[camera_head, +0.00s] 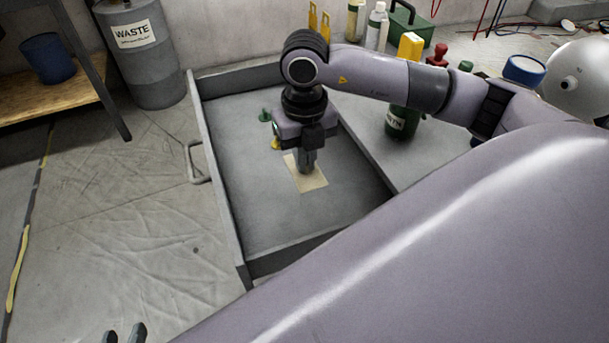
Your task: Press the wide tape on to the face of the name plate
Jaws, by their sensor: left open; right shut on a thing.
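My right gripper (307,168) points down into an open grey drawer (237,240). It is shut at the edge of a flat beige piece, which looks like the wide tape (313,182). The fingers hide part of this piece, and I cannot tell whether it touches the drawer floor or is just above it. I cannot make out the name plate apart from it. My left gripper (125,336) shows only its fingertips at the bottom left edge, apart and empty, far from the drawer.
Small green (265,115) and yellow (275,144) items lie by the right gripper. A grey worktop (420,175) right of the drawer bears a dark green bottle (402,122). A waste drum (150,65) stands at the back left. The sheeted floor (130,215) is clear.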

